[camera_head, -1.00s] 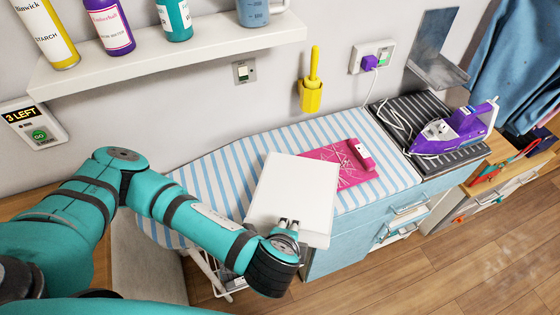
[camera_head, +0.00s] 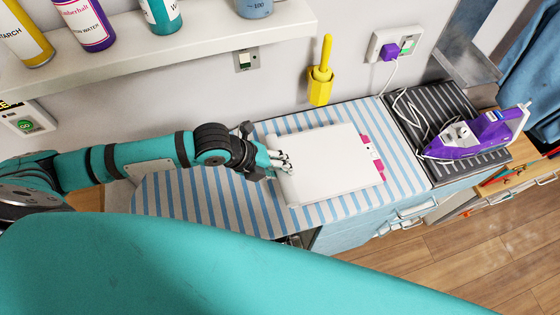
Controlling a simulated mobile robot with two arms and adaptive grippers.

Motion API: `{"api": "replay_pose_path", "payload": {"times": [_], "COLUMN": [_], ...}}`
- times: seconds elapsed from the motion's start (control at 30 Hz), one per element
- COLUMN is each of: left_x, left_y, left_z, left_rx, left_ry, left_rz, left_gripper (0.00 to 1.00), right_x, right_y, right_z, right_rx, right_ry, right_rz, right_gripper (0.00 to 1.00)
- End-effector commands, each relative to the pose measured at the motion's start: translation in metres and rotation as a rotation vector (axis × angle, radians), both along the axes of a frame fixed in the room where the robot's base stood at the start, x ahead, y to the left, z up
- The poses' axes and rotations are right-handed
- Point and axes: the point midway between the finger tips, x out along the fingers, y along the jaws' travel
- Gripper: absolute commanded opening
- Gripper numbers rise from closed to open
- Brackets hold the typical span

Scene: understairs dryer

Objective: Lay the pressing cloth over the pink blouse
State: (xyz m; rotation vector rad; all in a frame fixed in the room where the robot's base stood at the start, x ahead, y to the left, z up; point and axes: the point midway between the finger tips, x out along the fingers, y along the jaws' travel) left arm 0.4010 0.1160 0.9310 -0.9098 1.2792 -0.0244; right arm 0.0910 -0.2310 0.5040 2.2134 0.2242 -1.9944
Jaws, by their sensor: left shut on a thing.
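The white pressing cloth (camera_head: 330,165) is a flat folded-looking rectangle above the striped ironing board (camera_head: 205,205). My left gripper (camera_head: 284,163) is shut on its left edge. The pink blouse (camera_head: 372,155) shows only as a strip along the cloth's right edge; the cloth hides the rest. A small white tag-like piece shows on that strip. I cannot tell whether the cloth rests on the blouse or hangs just above it. My right gripper is not in view.
A purple iron (camera_head: 470,137) stands on a dark ribbed mat (camera_head: 436,108) to the right, its white cord looping to the wall socket (camera_head: 395,47). A shelf (camera_head: 190,60) with bottles overhangs the back left. A yellow holder (camera_head: 321,85) hangs on the wall.

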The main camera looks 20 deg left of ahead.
Motion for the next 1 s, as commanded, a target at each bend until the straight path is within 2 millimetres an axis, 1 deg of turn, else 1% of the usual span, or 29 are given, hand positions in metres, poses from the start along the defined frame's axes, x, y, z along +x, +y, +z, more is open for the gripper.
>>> {"api": "replay_pose_path", "payload": {"times": [0.03,0.1,0.2,0.27,0.3,0.5,0.57,0.67,0.8,1.0], "left_x": [0.000,0.000,0.001,0.001,0.002,0.002,0.002,0.002,0.002,0.002], "left_y": [0.000,0.000,0.002,0.005,0.005,0.003,0.003,0.003,0.003,0.003], "left_z": [0.000,0.000,0.000,0.000,-0.002,-0.026,-0.033,-0.044,-0.055,-0.063], "left_rx": [0.000,-0.001,-0.010,-0.026,-0.033,-0.033,-0.033,-0.033,-0.033,-0.033], "left_ry": [-0.001,-0.002,-0.012,-0.027,-0.033,-0.031,-0.031,-0.031,-0.032,-0.032], "left_rz": [0.001,0.001,0.004,0.007,0.007,0.006,0.006,0.006,0.007,0.006], "left_gripper": [0.00,0.00,0.00,0.00,0.00,0.00,0.00,0.00,0.00,0.00], "right_x": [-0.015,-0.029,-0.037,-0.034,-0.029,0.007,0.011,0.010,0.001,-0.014], "right_y": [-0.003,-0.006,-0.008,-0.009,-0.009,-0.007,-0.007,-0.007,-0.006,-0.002], "right_z": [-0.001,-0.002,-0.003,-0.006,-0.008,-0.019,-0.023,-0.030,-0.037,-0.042], "right_rx": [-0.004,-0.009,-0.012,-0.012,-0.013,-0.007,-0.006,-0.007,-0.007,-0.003], "right_ry": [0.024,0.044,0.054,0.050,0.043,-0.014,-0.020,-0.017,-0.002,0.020], "right_rz": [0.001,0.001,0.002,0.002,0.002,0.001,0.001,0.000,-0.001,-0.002], "right_gripper": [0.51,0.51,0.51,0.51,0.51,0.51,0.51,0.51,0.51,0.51]}}
